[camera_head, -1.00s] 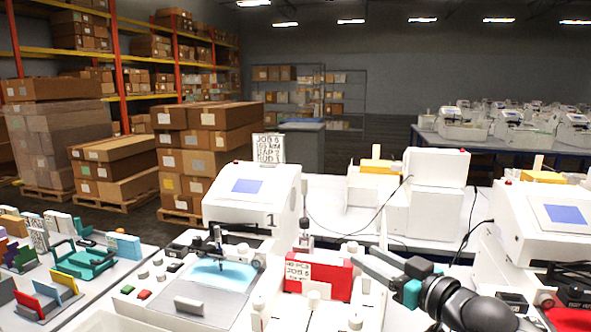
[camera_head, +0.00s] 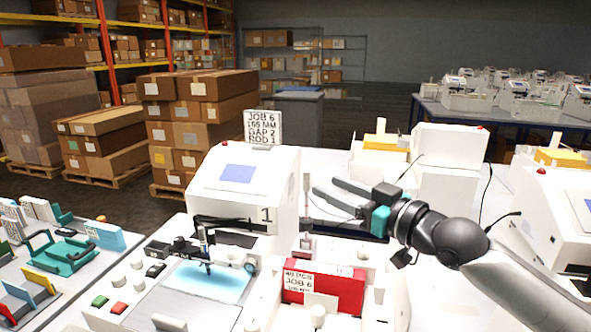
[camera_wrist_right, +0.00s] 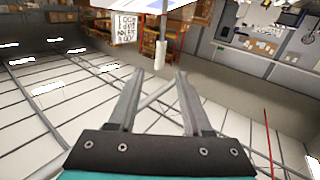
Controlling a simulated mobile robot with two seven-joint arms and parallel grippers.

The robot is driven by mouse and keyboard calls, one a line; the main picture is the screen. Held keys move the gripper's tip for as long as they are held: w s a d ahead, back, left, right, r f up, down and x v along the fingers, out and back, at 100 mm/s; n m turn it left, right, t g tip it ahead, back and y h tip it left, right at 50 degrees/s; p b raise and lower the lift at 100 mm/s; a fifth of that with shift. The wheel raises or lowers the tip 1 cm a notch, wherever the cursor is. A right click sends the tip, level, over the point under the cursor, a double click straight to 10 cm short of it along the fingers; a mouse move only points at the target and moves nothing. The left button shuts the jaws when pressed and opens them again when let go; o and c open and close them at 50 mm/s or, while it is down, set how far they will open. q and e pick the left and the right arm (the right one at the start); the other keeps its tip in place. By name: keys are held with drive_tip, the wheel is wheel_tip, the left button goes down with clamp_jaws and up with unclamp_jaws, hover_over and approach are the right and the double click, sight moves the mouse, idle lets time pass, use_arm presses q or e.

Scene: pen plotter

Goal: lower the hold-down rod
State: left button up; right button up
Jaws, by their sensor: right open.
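The white machine marked 1 (camera_head: 228,190) stands in the middle of the head view, with a dark pen carriage (camera_head: 207,245) over a lit blue bed. A slim upright rod (camera_head: 306,186) with a grey block at its foot stands at the machine's right side; it looks like the hold-down rod. My right gripper (camera_head: 325,187) is open and empty, its fingers pointing left close to the rod's upper part. In the right wrist view, a rod with a pale grip (camera_wrist_right: 160,53) shows just beyond the open fingertips (camera_wrist_right: 159,72), apart from them. I cannot tell the exact gap.
A red box (camera_head: 345,292) with a job label sits in a white holder below my right arm. A job sign (camera_head: 263,128) stands atop the machine. Another white machine (camera_head: 565,215) is at the right. A tray of coloured parts (camera_head: 60,255) lies at the left.

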sight(304, 175)
drive_tip(key=x, duration=1)
drive_tip(key=shift+w+a, duration=0.25)
drive_tip(key=shift+w, duration=0.05)
drive_tip(key=shift+c, duration=0.3)
clamp_jaws()
idle(0.8)
